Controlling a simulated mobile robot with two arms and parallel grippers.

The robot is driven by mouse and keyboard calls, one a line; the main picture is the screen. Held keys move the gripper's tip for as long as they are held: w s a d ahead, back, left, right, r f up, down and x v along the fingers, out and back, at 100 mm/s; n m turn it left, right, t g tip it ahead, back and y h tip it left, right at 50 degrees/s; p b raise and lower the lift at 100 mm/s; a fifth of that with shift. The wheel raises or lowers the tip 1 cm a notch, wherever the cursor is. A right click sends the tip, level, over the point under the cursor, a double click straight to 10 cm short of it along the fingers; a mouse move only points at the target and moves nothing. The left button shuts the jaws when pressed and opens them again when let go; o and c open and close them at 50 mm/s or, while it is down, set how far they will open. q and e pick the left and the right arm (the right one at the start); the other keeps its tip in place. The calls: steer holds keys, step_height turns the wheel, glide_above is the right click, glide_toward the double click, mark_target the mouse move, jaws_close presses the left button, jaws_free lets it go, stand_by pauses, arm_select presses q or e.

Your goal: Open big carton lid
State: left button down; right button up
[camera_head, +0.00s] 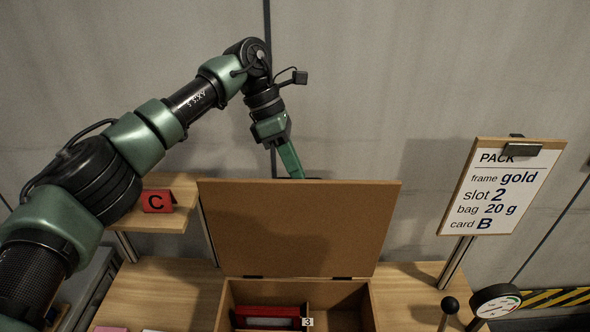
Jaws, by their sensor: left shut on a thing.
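The big carton's brown lid (300,225) stands raised, leaning back a little, hinged at the rear edge of the carton (226,305). The carton is open at the front, with its inside showing. My left gripper (294,170) reaches down from above to the middle of the lid's top edge and is shut on the lid there. Its fingertips are partly hidden behind the lid. My right gripper is not in view.
Inside the carton are a red-and-white item (268,318) and dividers. A PACK board (500,187) stands at right, above a round gauge (495,301) and a black knob (449,305).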

arm_select(q)
steer(key=shift+a+f, duration=0.1)
steer(key=shift+f, duration=0.4)
steer(key=c, duration=1.5)
jaws_free()
steer(key=shift+w, duration=0.3)
steer(key=b+v, duration=0.1)
steer(key=v, duration=0.6)
steer(key=shift+w+r, duration=0.1)
steer(key=shift+r, duration=0.3)
steer(key=shift+f, duration=0.1)
